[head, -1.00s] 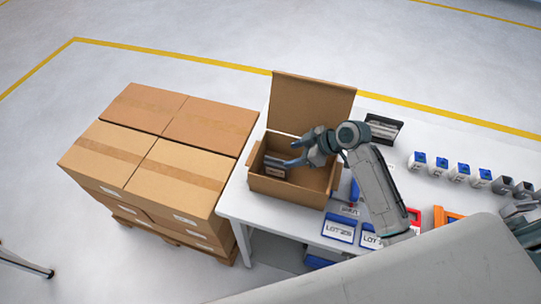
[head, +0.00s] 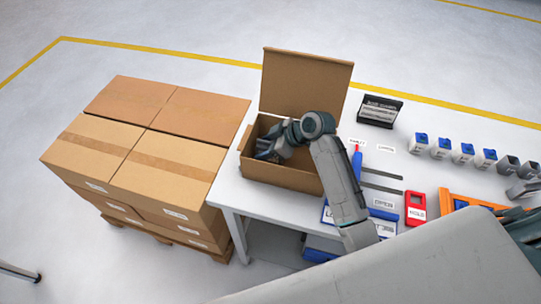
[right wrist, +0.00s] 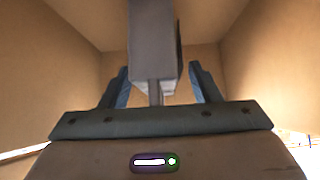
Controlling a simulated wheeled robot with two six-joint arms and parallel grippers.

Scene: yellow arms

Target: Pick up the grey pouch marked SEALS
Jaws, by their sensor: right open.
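The open cardboard box (head: 288,178) stands on the left end of the white table with its lid up. My right gripper (head: 264,152) reaches down into it, jaws open. In the right wrist view, a grey upright object (right wrist: 154,45) stands between and beyond the two blue-grey fingers of the right gripper (right wrist: 160,88), with a gap to each finger. It is probably the grey pouch, but no SEALS marking can be read. In the head view the gripper and box wall hide most of the contents. I do not see my left gripper.
Stacked cartons (head: 95,150) on a pallet stand left of the table. Right of the box are a black tray (head: 380,110), several small blue-and-white bins (head: 443,148), a red HOLD holder (head: 415,206) and an orange frame (head: 455,199). The box walls surround the gripper closely.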

